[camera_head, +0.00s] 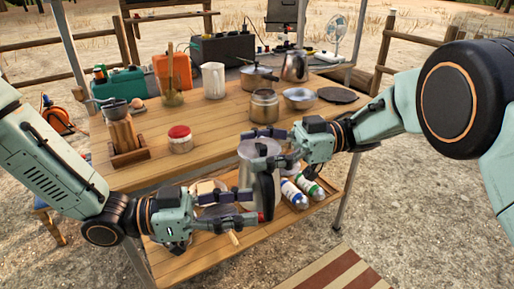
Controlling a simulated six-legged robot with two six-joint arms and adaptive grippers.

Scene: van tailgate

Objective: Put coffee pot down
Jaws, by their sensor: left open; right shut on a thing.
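The coffee pot (247,177), a tall silvery metal vessel with a dark handle, is in the middle of the view at the table's front edge. My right gripper (258,148) is shut on its upper part from the right. The pot looks roughly upright; its base is hidden behind my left gripper, so I cannot tell whether it touches anything. My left gripper (253,206) is open, with its fingers beside the dark handle low on the pot. I cannot tell whether they touch it.
The wooden table (215,125) holds a metal canister (264,106), bowl (299,98), dark round plate (338,95), saucepan (257,79), metal kettle (295,67), white pitcher (214,80) and red-lidded jar (180,140). Bottles (294,194) lie on the lower shelf (192,269). Bare tabletop shows left of the canister.

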